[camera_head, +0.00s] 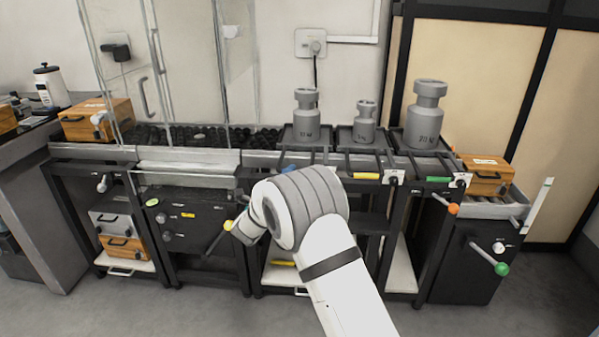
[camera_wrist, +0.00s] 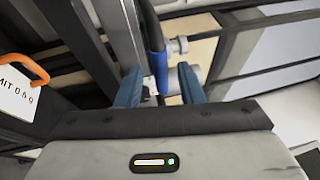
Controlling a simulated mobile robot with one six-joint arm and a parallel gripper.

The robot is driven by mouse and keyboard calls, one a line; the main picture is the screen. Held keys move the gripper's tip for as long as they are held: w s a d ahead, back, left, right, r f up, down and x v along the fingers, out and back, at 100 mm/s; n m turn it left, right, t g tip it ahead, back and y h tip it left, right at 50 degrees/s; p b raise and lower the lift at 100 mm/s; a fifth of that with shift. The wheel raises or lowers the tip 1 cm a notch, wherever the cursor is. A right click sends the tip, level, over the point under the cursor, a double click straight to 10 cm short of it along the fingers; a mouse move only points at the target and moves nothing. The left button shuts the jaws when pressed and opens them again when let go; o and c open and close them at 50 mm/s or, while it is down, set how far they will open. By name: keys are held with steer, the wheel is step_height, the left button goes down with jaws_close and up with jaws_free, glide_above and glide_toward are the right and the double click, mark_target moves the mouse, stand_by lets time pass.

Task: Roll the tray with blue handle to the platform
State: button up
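The blue handle (camera_wrist: 152,30) runs between the two blue fingers of my gripper (camera_wrist: 158,88) in the wrist view. The fingers stand apart, with a gap on each side of the handle. In the head view my arm hides the gripper, and only a bit of blue (camera_head: 288,168) shows beside it. Behind it, the leftmost dark tray (camera_head: 284,136) stands on the bench with a grey weight (camera_head: 306,118) on it. A bed of black rollers (camera_head: 240,138) lies left of this tray, partly behind clear panels. I cannot tell which part is the platform.
Two more trays with grey weights (camera_head: 364,122) (camera_head: 428,115) stand to the right, near a yellow handle (camera_head: 367,176) and a green handle (camera_head: 438,179). Wooden boxes (camera_head: 488,175) (camera_head: 95,120) sit at both ends. The floor in front is clear.

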steer(key=x, duration=0.4)
steer(key=shift+w+d+r, duration=0.1)
steer(key=shift+w+d, duration=0.2)
steer(key=shift+c, duration=0.2)
jaws_close()
